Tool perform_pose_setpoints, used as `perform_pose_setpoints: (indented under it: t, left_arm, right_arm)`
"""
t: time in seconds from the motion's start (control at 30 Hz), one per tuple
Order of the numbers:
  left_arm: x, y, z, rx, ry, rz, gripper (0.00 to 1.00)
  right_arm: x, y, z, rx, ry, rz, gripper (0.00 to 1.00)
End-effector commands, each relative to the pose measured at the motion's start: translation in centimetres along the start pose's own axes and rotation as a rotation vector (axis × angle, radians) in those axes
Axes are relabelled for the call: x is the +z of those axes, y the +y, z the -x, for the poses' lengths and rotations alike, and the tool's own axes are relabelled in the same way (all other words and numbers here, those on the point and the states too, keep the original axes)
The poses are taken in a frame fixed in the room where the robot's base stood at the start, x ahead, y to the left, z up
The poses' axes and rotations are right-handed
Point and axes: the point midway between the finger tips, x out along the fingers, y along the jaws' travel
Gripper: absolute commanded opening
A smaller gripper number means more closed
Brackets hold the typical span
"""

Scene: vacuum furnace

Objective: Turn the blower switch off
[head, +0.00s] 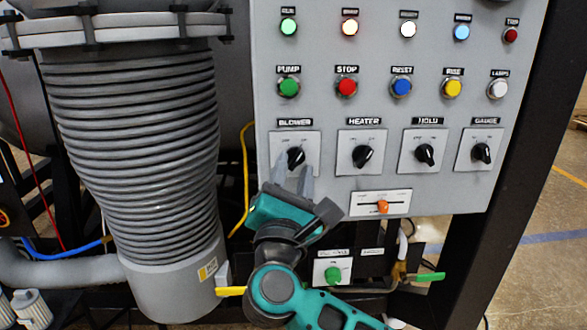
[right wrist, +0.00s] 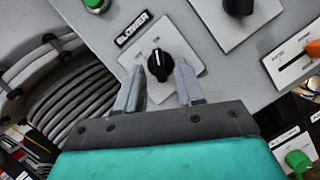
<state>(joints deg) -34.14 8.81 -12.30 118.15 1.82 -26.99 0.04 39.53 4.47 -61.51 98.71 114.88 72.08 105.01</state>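The blower switch (head: 295,157) is a black rotary knob on a white plate under the BLOWER label, at the left of the grey control panel. It also shows in the right wrist view (right wrist: 160,66), where its pale mark points roughly up; the small position labels are too blurred to read surely. My right gripper (head: 291,174) is open in front of the plate, fingers pointing up at the knob. In the right wrist view its fingertips (right wrist: 159,68) lie one on each side of the knob, with visible gaps. Contact cannot be told. My left gripper is not in view.
The heater knob (head: 362,156) sits just right of the blower switch, with more knobs beyond. The green pump button (head: 289,87) is above. An orange-handled slider (head: 382,206) is at lower right. A ribbed grey bellows (head: 140,150) stands close on the left.

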Motion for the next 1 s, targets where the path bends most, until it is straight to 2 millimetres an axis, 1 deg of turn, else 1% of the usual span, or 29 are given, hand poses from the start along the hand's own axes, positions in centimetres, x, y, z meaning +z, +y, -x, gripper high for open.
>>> perform_pose_setpoints:
  t: [0.03, 0.13, 0.4, 0.8, 1.0]
  left_arm:
    - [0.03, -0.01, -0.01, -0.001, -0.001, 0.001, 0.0]
    - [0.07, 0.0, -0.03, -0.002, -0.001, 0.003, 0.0]
    - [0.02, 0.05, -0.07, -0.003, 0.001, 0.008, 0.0]
    - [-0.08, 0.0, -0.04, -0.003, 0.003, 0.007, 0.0]
    - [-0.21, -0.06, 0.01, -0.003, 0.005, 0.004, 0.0]
  right_arm:
    - [0.08, 0.04, -0.39, 0.001, -0.002, 0.001, 0.37]
    - [0.02, -0.01, -0.73, 0.0, 0.0, 0.001, 0.37]
    - [0.01, -0.02, -0.81, 0.0, 0.0, 0.001, 0.37]
    - [0.05, -0.02, -0.82, 0.0, -0.001, 0.001, 0.0]
    - [0.08, -0.01, -0.84, 0.0, -0.002, 0.001, 0.0]
